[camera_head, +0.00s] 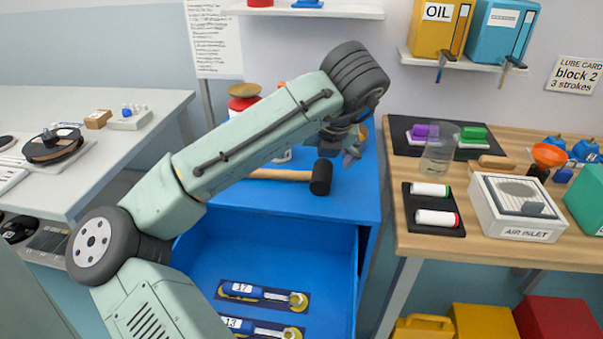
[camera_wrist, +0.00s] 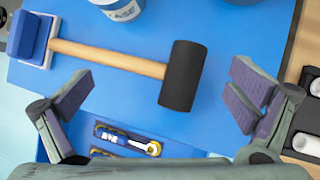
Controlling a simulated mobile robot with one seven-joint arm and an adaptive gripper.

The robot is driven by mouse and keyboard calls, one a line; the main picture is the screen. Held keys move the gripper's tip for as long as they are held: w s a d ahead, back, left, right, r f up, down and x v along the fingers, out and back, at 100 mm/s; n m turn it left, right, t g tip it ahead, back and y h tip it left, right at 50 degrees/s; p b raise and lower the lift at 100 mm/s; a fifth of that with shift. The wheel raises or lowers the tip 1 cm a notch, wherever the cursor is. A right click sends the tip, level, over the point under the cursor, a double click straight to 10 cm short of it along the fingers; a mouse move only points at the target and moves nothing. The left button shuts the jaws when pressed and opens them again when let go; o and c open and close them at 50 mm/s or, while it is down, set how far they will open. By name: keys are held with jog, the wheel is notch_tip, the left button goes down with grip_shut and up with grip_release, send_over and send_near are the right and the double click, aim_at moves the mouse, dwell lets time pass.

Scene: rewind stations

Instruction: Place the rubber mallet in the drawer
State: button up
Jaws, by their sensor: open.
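The rubber mallet has a black head and a light wooden handle. It lies on the blue cabinet top (camera_head: 350,195); its head (camera_head: 321,177) is right of its handle, part of which is behind my arm. In the wrist view the whole mallet (camera_wrist: 182,76) shows, head at the centre right. The blue drawer (camera_head: 200,262) below is pulled open, with wrenches (camera_head: 262,294) in marked slots on its floor. My gripper (camera_head: 352,152) is above the cabinet top near the mallet head. In the wrist view my gripper (camera_wrist: 155,100) has its fingers wide apart, with nothing between them.
A grey table (camera_head: 130,105) stands at left. A blue-and-white block (camera_wrist: 33,38) is beside the handle end. The drawer's back part looks empty.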

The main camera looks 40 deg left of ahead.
aim_at(278, 175)
jog(key=p+x, duration=0.1)
jog(key=x, duration=0.4)
jog(key=shift+d, duration=0.1)
jog(key=shift+c, duration=0.5)
grip_shut()
dwell(0.8)
